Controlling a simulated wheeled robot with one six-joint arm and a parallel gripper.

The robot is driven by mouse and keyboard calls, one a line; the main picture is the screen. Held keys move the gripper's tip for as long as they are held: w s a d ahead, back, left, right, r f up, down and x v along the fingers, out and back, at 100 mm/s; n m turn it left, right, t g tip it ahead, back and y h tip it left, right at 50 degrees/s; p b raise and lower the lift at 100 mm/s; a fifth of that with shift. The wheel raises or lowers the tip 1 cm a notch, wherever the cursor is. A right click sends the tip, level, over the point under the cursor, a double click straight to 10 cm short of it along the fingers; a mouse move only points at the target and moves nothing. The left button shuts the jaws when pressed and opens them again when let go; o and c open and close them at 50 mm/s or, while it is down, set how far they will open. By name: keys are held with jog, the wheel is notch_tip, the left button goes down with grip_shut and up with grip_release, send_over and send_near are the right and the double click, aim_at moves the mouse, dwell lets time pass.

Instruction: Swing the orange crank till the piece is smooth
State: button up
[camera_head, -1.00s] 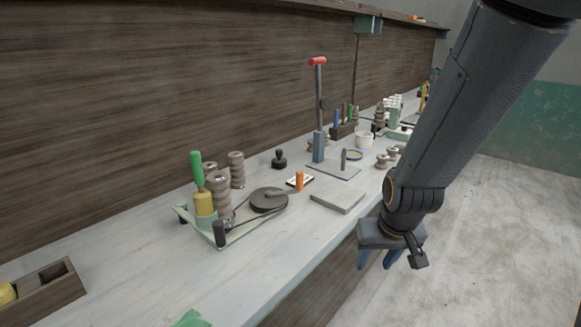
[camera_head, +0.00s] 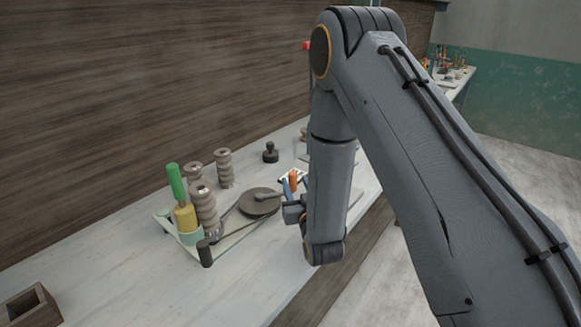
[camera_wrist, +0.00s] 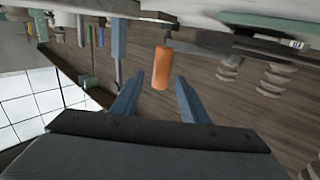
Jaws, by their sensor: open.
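The orange crank handle (camera_head: 293,179) stands at the end of a dark arm from the round dark wheel (camera_head: 259,204). My gripper (camera_head: 288,187) is open beside the handle, partly hidden by my arm. In the wrist view the orange handle (camera_wrist: 162,68) shows between the tips of my open gripper (camera_wrist: 160,76); I cannot tell how deep it lies between them. A grey-brown ringed clay piece (camera_head: 205,210) stands on the pale green base plate (camera_head: 235,240), beside a green-handled tool (camera_head: 177,183) with a yellow lower part.
Two more ringed pieces (camera_head: 224,168) stand behind the base. A black knob-topped stamp (camera_head: 270,153) sits farther back. A short dark post (camera_head: 205,254) rises at the base's front. A wooden box (camera_head: 32,306) lies at the lower left. The bench between is clear.

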jog(key=p+x, duration=0.2)
jog(key=x, duration=0.5)
jog(key=shift+w, duration=0.3)
jog(key=shift+a, duration=0.15)
jog(key=shift+r, duration=0.1)
grip_shut()
